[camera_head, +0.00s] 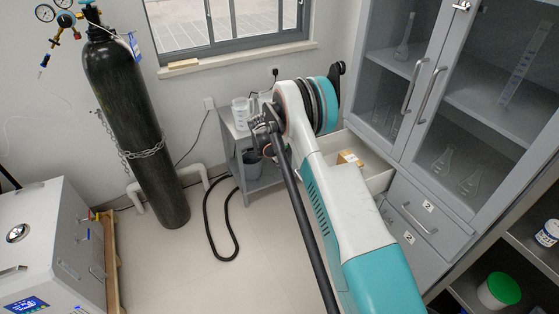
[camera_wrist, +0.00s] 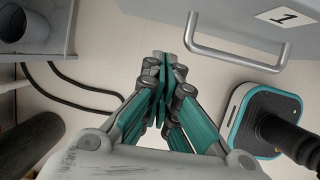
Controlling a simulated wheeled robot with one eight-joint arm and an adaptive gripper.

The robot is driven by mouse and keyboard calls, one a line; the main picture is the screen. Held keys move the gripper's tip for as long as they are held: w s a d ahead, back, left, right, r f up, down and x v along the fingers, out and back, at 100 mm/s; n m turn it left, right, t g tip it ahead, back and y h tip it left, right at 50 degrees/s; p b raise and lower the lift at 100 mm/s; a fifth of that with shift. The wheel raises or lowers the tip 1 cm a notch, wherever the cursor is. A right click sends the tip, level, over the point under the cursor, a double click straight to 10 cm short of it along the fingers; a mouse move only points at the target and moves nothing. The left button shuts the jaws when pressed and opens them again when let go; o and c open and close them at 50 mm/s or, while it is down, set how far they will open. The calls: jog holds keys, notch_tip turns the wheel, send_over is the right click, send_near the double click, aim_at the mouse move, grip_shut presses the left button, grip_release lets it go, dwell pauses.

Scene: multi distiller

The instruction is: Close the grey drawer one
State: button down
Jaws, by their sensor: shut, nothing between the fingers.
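The grey drawer one (camera_head: 376,174) stands pulled out of the cabinet in the head view, with a small yellow-brown box inside it. My arm hides its front there. In the wrist view its grey front (camera_wrist: 235,17) bears a label "1" and a metal bar handle (camera_wrist: 240,64). My gripper (camera_wrist: 164,62) is shut and empty, its fingertips just left of the handle's left end. I cannot tell whether they touch it.
A closed drawer labelled 2 (camera_head: 412,218) sits beside the open one, under glass-doored cupboards (camera_head: 415,85). A small grey side table (camera_head: 238,165) stands left of the drawer. A black gas cylinder (camera_head: 135,130) and a black hose (camera_head: 208,222) are further left.

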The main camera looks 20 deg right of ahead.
jog(key=shift+d+f+b, duration=0.25)
jog(key=shift+d+f, duration=0.1)
jog(key=shift+d, duration=0.45)
jog(key=shift+d+f+b, duration=0.2)
jog(key=shift+d+f, duration=0.1)
jog(key=shift+d, duration=0.5)
jog(key=shift+d+f+b, duration=0.25)
jog(key=shift+d+f, duration=0.1)
jog(key=shift+d, duration=0.45)
jog(key=shift+w, duration=0.1)
